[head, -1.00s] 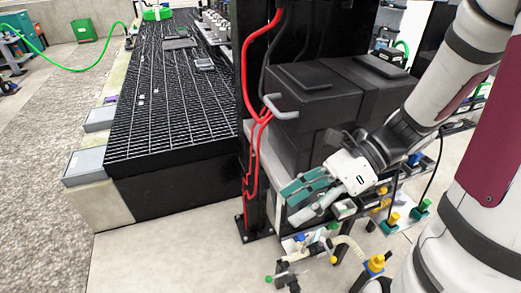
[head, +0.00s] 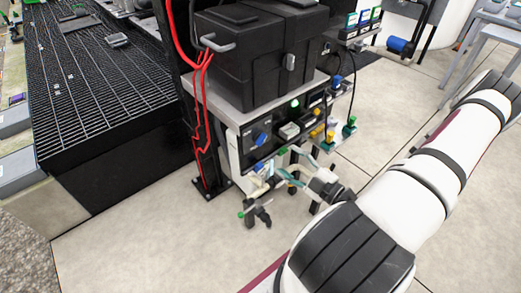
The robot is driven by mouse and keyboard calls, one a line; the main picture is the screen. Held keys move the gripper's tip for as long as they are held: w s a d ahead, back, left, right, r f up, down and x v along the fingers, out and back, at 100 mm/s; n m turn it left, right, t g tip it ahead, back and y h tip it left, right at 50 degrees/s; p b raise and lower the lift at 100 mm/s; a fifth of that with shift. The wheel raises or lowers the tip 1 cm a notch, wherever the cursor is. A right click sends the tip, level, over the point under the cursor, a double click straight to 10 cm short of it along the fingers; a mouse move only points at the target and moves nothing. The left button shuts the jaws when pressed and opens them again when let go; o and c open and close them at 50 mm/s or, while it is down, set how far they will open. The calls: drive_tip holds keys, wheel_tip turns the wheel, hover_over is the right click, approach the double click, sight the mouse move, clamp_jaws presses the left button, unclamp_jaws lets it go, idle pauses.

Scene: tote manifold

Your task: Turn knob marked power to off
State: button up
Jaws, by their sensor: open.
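A dark control panel (head: 270,142) faces the front of the bench, below black boxes. A blue knob (head: 261,137) sits on its left part. A small green light (head: 295,103) glows at the panel's upper edge. No marking is readable at this size, so I cannot tell which control is marked power or how it is set. My gripper (head: 271,162), with teal fingers, is open and in front of the panel, below and slightly right of the blue knob. It appears apart from the knob. The fingers and fittings behind them overlap, hiding part of the lower panel.
Red hoses (head: 205,90) run down a black post (head: 178,80) left of the panel. A pipe fitting with a green end (head: 254,211) stands out below. Yellow and green fittings (head: 340,130) are at right. A black grating (head: 90,85) lies left. The floor in front is clear.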

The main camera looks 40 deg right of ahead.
sight(262, 141)
drive_tip(key=shift+m+h, duration=0.6)
drive_tip(key=shift+m, duration=0.3)
drive_tip(key=w, duration=0.4)
drive_tip(key=w+f+b, duration=0.1)
drive_tip(key=w, duration=0.3)
drive_tip(key=w+b, duration=0.1)
drive_tip(key=w, duration=0.4)
drive_tip(key=shift+a+f, duration=0.1)
drive_tip(key=shift+f, duration=0.1)
drive_tip(key=c, duration=1.2)
